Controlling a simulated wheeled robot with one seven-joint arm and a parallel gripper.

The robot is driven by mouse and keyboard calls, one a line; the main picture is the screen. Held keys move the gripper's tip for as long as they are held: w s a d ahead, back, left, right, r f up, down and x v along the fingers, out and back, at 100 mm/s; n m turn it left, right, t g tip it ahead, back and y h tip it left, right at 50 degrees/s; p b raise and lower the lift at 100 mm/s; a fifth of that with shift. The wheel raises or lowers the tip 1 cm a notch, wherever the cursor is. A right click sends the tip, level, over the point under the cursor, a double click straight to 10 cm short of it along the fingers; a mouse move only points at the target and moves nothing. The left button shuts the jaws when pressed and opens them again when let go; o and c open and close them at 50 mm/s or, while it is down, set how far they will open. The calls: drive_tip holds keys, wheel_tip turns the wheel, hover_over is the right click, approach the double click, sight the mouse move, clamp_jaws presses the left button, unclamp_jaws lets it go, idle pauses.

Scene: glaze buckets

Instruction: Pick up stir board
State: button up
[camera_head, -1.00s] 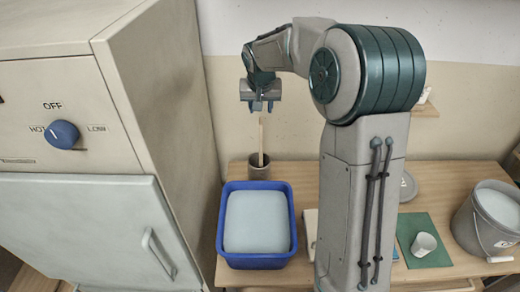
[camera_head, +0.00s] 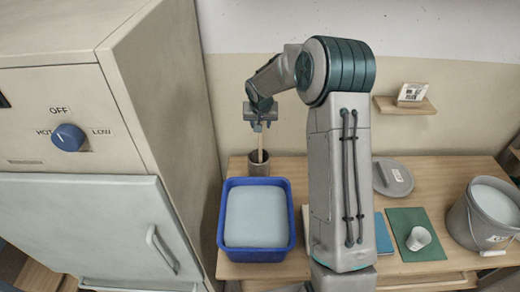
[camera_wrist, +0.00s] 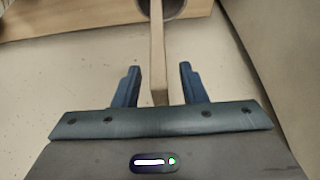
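The stir board (camera_head: 260,143) is a thin wooden stick standing upright in a dark grey cup (camera_head: 259,168) at the back of the table. My gripper (camera_head: 261,125) is above the cup at the top of the board. In the wrist view my gripper (camera_wrist: 156,84) is open, and the board (camera_wrist: 158,50) runs between its two blue fingers with a gap on both sides. Part of the cup (camera_wrist: 186,9) shows at the top of the wrist view. The board's lower end is hidden in the cup.
A blue tub (camera_head: 288,252) of pale glaze stands in front of the cup. A beige kiln-like cabinet (camera_head: 150,60) rises close on the left. On the right are a green mat (camera_head: 435,248), a white cup (camera_head: 418,238), a grey bucket (camera_head: 462,225) and a wall shelf (camera_head: 390,105).

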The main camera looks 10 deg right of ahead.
drive_tip(key=shift+x, duration=0.75)
clamp_jaws()
drive_tip(key=shift+r, duration=0.1)
